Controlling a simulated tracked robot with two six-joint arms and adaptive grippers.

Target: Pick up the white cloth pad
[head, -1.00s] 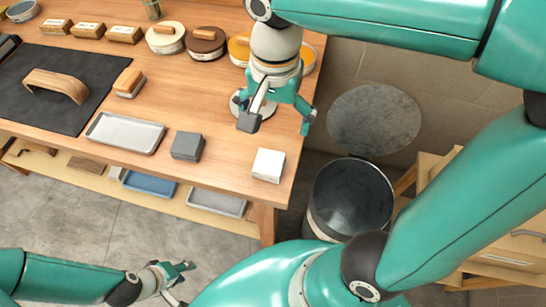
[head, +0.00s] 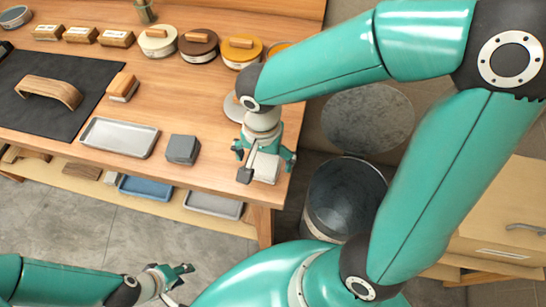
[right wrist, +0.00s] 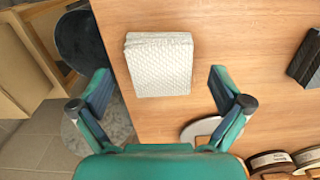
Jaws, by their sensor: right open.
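The white cloth pad (right wrist: 160,66) lies on the wooden table near its right front corner. It is a square, textured stack. In the head view the pad (head: 266,168) is partly hidden by my right gripper (head: 265,158), which is above it. In the right wrist view my right gripper (right wrist: 160,82) is open, with one finger to each side of the pad's near end and nothing held. My left gripper (head: 182,280) is low at the front, off the table and far from the pad; it looks open and empty.
A grey block (head: 183,149) and a grey tray (head: 119,137) are left of the pad. A round disc (head: 234,108) lies behind my right gripper. A dark bin (head: 343,200) stands off the table's right edge. Round tins line the back.

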